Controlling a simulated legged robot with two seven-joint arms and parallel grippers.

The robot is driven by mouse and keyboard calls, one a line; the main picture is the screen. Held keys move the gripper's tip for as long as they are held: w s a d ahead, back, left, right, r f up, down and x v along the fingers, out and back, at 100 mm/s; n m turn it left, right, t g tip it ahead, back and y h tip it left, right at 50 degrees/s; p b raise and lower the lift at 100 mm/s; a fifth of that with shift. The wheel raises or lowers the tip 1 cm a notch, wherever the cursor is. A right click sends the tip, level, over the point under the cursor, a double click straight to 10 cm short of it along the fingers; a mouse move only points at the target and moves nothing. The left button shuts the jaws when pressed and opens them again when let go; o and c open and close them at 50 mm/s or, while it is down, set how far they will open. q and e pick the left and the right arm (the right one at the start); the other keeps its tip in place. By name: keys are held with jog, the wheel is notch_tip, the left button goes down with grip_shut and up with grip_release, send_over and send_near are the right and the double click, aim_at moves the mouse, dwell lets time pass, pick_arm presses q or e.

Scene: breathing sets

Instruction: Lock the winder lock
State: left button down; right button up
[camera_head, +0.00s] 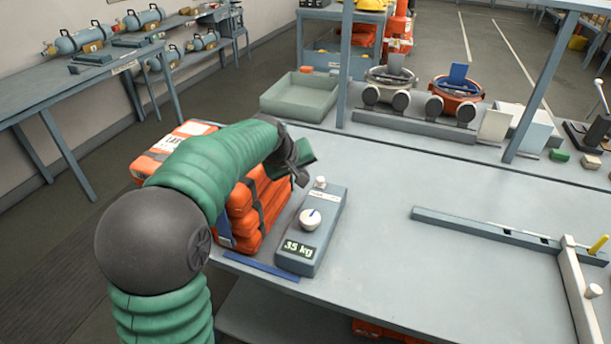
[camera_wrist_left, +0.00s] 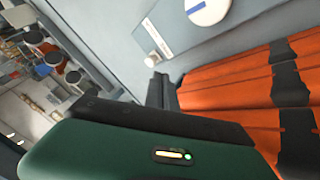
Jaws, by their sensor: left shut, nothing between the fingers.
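A grey-blue box unit (camera_head: 322,232) lies on the workbench with a "35 kg" display at its near end. It carries a round white dial (camera_head: 310,219) with a blue mark and a small white knob (camera_head: 320,183) at its far end. I cannot tell for sure which of these is the winder lock. My left gripper (camera_head: 301,178) is shut and empty, just left of the small knob and apart from it. In the left wrist view the dark fingertips (camera_wrist_left: 160,90) are close below the knob (camera_wrist_left: 153,59), and the dial (camera_wrist_left: 208,11) is cut off at the top. My right gripper is not seen.
Orange strapped packs (camera_head: 262,208) stand directly left of the unit, under my left arm. A blue strip (camera_head: 262,267) lies at the bench's front edge. A grey rail (camera_head: 480,230) lies to the right. The bench between the unit and rail is clear.

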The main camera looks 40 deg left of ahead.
aim_at(320, 180)
pick_arm(q)
jog(key=x, duration=0.7)
jog(key=shift+s+a, duration=0.1)
jog(key=shift+a, duration=0.15)
jog(key=shift+w+d+f+b, duration=0.15)
jog(key=shift+w+f+b, duration=0.15)
jog(key=shift+f, duration=0.05)
jog(key=d+p, duration=0.1)
jog(key=d, duration=0.1)
jog(key=w+d+p, duration=0.1)
jog(key=d, duration=0.2)
jog(key=shift+w+d+r+p, duration=0.1)
jog(key=shift+r+p, duration=0.05)
jog(key=shift+p, duration=0.25)
jog(key=shift+d, duration=0.15)
